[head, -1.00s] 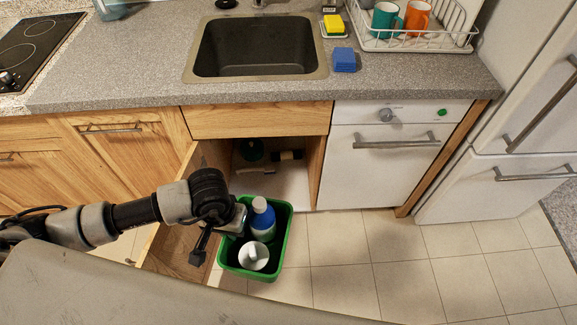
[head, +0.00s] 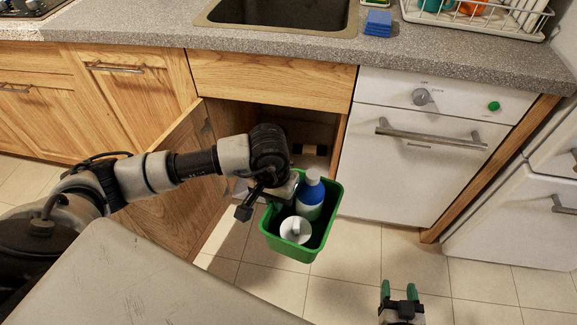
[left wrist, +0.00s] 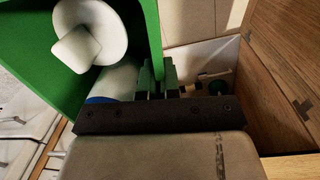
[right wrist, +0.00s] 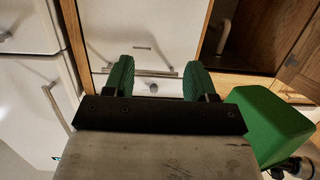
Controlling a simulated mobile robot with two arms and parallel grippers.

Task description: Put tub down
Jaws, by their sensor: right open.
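The green tub (head: 288,249) is in front of the open sink cabinet in the head view. In the left wrist view the fingers (left wrist: 157,80) are on the tub wall (left wrist: 147,30). The tub looks upright and seems to hang above the floor; its base is hidden. My right gripper (head: 399,290) is open and empty, right of the tub. The right wrist view shows the tub's outside (right wrist: 265,125).
The cabinet door (head: 175,185) stands open left of the tub. The white dishwasher (head: 415,160) is behind and to the right. The tiled floor (head: 345,290) is clear right of the tub. A grey surface (head: 130,275) fills the lower left.

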